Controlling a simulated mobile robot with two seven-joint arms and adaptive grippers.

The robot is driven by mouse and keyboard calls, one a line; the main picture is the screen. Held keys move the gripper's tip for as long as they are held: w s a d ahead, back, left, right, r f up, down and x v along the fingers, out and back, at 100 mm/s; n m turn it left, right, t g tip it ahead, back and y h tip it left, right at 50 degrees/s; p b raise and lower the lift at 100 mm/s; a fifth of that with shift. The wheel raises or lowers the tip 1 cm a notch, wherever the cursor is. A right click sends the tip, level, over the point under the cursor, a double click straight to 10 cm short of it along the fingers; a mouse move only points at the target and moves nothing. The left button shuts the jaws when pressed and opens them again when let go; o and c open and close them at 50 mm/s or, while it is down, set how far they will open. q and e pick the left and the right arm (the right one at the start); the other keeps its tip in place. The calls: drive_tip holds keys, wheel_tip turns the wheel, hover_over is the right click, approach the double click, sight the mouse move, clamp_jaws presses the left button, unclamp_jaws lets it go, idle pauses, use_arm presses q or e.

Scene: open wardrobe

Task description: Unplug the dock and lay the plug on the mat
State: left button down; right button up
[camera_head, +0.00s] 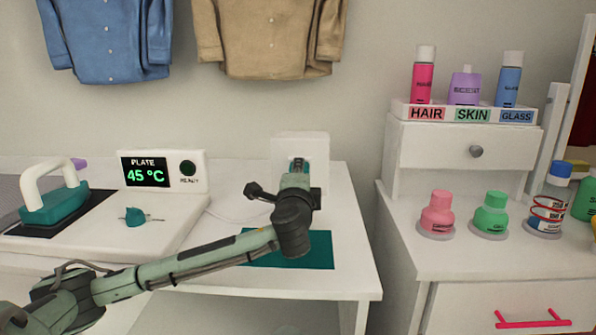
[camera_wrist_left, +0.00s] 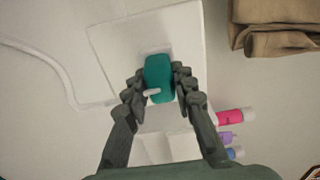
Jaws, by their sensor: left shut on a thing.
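My left gripper (camera_head: 298,170) reaches over the white table to the white socket box at the wall (camera_head: 312,147). In the left wrist view its fingers (camera_wrist_left: 160,82) are shut on the teal plug (camera_wrist_left: 159,70), in front of the box (camera_wrist_left: 108,42). I cannot tell whether the plug is still seated in the box. The teal mat (camera_head: 318,252) lies on the table below, partly covered by my arm. My right gripper is not in view.
A teal iron (camera_head: 58,207) with a white handle rests on the dock's left side. A pale cord (camera_head: 232,216) runs between dock and box. Shirts hang above. A white cabinet (camera_head: 395,205) with several bottles stands right, beyond a gap.

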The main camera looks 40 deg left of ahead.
use_arm(q)
drive_tip(key=shift+p+v, duration=0.3)
drive_tip(key=shift+v, duration=1)
idle(1.1)
drive_tip(key=shift+p+v, duration=0.35)
drive_tip(key=shift+v, duration=1.55)
